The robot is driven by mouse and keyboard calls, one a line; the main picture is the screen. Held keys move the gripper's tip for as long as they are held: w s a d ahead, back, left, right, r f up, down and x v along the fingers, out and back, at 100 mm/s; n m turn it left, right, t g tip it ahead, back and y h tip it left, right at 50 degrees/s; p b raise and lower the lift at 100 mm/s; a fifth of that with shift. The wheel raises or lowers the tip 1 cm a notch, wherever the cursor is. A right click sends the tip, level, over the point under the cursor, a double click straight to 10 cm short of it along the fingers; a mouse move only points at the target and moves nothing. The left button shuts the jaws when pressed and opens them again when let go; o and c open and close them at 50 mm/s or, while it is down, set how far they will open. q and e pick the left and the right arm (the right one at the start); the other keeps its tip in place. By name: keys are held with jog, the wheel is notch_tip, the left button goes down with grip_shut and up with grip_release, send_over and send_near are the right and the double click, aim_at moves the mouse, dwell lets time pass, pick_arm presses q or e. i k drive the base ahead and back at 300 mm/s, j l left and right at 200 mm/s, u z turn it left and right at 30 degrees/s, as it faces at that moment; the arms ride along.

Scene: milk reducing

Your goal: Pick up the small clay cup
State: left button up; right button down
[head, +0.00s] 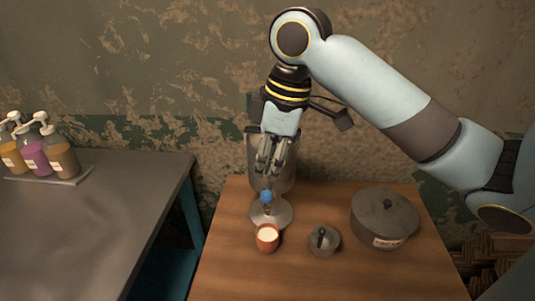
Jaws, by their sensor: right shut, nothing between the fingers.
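The small clay cup (267,238) is reddish-brown with a pale, bright inside. It stands upright on the wooden table, in front of the metal urn (290,170) and beside a pale round dish (281,213). My right gripper (270,172) hangs fingers down above and behind the cup, in front of the urn. It is shut and empty, apart from the cup. A small blue knob (266,196) shows just below its fingertips. My left gripper is not in view.
A small lidded pot (324,240) stands right of the cup, and a larger lidded pot (385,217) farther right. A grey counter (100,235) at the left bears several pump bottles (36,158). The wooden table (300,280) is clear in front.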

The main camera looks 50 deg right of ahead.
aim_at(266, 234)
jog(key=k+j, duration=0.75)
jog(key=j, duration=0.2)
